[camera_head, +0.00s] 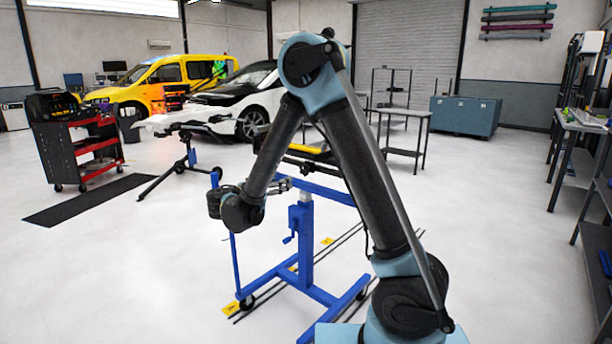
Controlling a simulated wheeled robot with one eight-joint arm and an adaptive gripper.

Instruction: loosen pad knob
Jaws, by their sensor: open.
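A blue wheeled stand (304,250) stands on the floor in the centre of the head view, with an upright post and a blue crossbar at its top. A small blue crank-like handle (289,236) sticks out from the left side of the post. I cannot make out which part is the pad knob; it is too small or hidden behind my arm. My arm reaches up and folds down to the wrist at the left of the stand. My gripper (284,184) is small in view, open, close to the top of the post; I cannot tell whether it touches anything.
Yellow floor markers (231,308) and dark rails (345,236) lie around the stand's base. A black tripod stand (188,158) and a red tool cart (79,149) are to the left. A white car (245,100) stands behind. Shelving (590,150) is at right. Open floor lies at front left.

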